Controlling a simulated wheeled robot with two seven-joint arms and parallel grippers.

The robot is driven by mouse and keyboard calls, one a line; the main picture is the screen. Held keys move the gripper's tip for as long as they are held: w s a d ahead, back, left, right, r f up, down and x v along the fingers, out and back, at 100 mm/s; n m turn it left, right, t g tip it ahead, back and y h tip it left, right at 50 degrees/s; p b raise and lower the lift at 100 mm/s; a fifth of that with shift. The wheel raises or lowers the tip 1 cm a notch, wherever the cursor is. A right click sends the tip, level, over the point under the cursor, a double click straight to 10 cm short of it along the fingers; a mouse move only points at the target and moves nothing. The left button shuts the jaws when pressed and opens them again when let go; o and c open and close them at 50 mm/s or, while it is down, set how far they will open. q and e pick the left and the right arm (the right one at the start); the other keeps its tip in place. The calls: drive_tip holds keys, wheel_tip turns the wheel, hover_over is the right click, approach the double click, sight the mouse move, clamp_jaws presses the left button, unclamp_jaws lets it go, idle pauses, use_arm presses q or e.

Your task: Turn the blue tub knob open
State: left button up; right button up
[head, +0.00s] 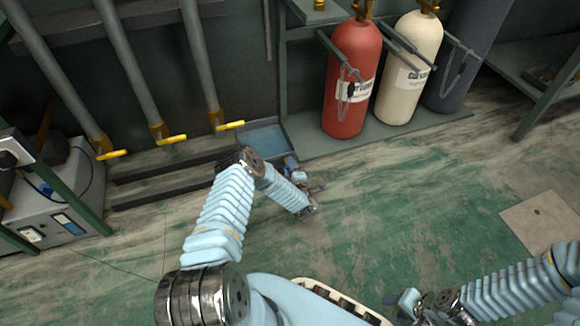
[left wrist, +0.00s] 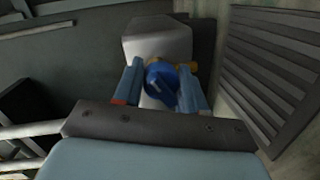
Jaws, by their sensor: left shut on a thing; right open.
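The blue knob (left wrist: 162,84) shows in the left wrist view, in front of a pale grey block with a small brass fitting (left wrist: 190,66) beside it. My left gripper (left wrist: 160,80) has its two blue fingers on either side of the knob and is shut on it. In the head view my left gripper (head: 294,168) is small, low by the right end of a shallow bluish tub (head: 264,138); the knob cannot be made out there. My right gripper (head: 404,300) is open, at the bottom of the head view, away from the tub.
Red (head: 352,75), cream (head: 408,70) and dark grey (head: 470,50) cylinders stand on a low rack right of the tub. Pipes with yellow handles (head: 172,139) stand to the left. A grey machine (head: 48,195) is at far left. Green floor (head: 400,200) is clear.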

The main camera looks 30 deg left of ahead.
use_arm(q)
drive_tip(key=m+g, duration=0.1)
drive_tip(key=m, duration=0.4)
drive_tip(key=shift+d, duration=0.1)
idle(0.6)
drive_tip(key=o, duration=1)
drive_tip(key=shift+y, duration=0.4)
drive_tip(key=shift+o, duration=0.2)
drive_tip(key=p+v, duration=0.2)
drive_tip(key=v, duration=1.1)
drive_tip(key=shift+s+d+r+p, duration=0.2)
drive_tip(key=shift+d+p, duration=0.1)
drive_tip(key=shift+p, duration=0.1)
